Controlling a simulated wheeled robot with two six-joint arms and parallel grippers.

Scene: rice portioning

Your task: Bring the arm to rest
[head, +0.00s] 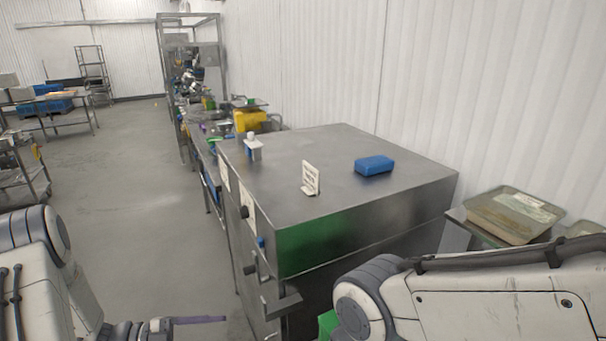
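My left arm comes in at the lower left. The part of my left gripper (200,320) that shows is at the bottom edge, where a thin dark finger points right over the floor. It touches nothing that I can see, and its opening cannot be made out. My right arm (480,300) crosses the lower right corner, bent at a rounded joint. Its gripper is out of the picture, so what it holds is hidden.
A steel cabinet (300,215) stands ahead, bearing a blue block (374,166), a small sign (311,178) and a white-topped dispenser (253,147). A lidded tray (514,214) is at right. A green object (327,322) shows beside my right arm.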

